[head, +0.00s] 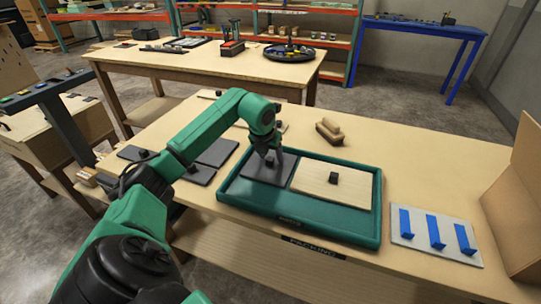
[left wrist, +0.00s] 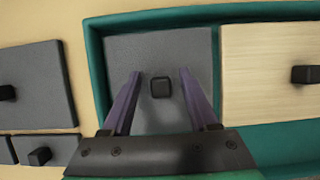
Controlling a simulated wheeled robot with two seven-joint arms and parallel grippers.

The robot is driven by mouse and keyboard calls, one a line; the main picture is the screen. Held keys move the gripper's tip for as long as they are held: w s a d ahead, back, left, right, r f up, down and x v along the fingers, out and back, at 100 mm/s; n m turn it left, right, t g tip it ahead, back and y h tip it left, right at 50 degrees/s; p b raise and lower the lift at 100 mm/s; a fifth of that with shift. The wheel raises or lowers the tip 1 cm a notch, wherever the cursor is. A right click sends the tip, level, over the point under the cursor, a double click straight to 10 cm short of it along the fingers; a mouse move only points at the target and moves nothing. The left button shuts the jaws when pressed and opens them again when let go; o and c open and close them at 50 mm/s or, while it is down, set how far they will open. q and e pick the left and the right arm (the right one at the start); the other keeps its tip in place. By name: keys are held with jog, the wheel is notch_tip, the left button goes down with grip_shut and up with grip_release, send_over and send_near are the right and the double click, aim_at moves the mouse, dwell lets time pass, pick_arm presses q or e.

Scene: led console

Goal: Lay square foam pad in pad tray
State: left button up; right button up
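The teal pad tray (head: 312,216) lies on the near wooden table. A dark grey square pad (head: 258,176) with a small black knob lies in its left part; it looks like the foam pad. A pale wood-coloured panel (head: 352,190) with a black knob fills much of its right part. My left gripper (head: 268,160) is over the dark pad, pointing down. In the left wrist view its fingers (left wrist: 160,100) are apart, on either side of the pad's knob (left wrist: 161,87), with gaps on both sides. My right gripper is not in view.
Several other grey pads with knobs (head: 137,153) lie left of the tray. A wooden block (head: 329,132) sits behind it. A pale plate with blue uprights (head: 433,232) and a cardboard box (head: 515,205) stand to the right. Bare table lies behind right.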

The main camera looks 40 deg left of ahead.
pick_arm(q)
jog(key=shift+r, duration=0.1)
jog(key=shift+r, duration=0.3)
jog(key=v, duration=1.1)
jog(key=shift+s+r, duration=0.2)
jog(key=shift+s, duration=0.05)
jog(key=shift+d+f, duration=0.1)
